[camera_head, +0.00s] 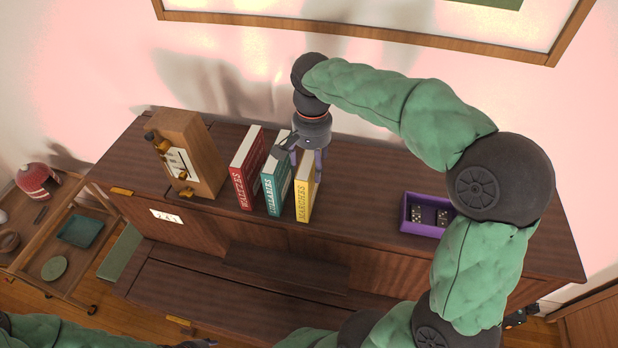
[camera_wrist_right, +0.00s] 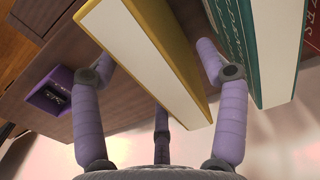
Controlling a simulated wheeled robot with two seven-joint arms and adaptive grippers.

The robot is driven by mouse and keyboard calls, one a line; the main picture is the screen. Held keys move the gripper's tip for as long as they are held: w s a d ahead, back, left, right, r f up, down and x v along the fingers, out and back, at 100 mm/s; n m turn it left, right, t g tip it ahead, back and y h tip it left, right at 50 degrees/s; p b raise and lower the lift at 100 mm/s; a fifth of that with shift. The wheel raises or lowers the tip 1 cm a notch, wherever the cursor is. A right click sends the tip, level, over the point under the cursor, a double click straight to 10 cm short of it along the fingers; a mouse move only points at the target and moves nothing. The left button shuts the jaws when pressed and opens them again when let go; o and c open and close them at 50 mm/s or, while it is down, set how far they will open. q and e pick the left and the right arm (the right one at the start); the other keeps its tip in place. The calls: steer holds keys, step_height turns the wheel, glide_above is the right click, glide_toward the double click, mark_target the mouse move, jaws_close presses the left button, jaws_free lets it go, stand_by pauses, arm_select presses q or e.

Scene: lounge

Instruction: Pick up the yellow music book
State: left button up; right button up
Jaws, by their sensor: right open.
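The yellow music book (camera_head: 304,196), marked MARCHES, stands upright on top of the dark wooden piano, at the right end of a row of three books. My right gripper (camera_head: 308,166) is over it from above, with fingers reaching down on either side. In the right wrist view the yellow book (camera_wrist_right: 150,50) lies between the spread purple fingers (camera_wrist_right: 155,75). The fingers are open, and one is in the gap beside the teal book (camera_wrist_right: 255,45). Contact with the yellow book cannot be told. My left gripper is not clearly visible; only part of my left arm shows at the bottom left.
The teal book (camera_head: 272,190) and red book (camera_head: 245,172) stand just left of the yellow one. A wooden metronome (camera_head: 200,150) stands further left. A purple tray (camera_head: 406,222) with dice lies to the right. The piano top (camera_head: 360,190) between the yellow book and tray is clear.

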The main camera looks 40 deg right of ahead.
steer(key=shift+f, duration=0.9)
jaws_close()
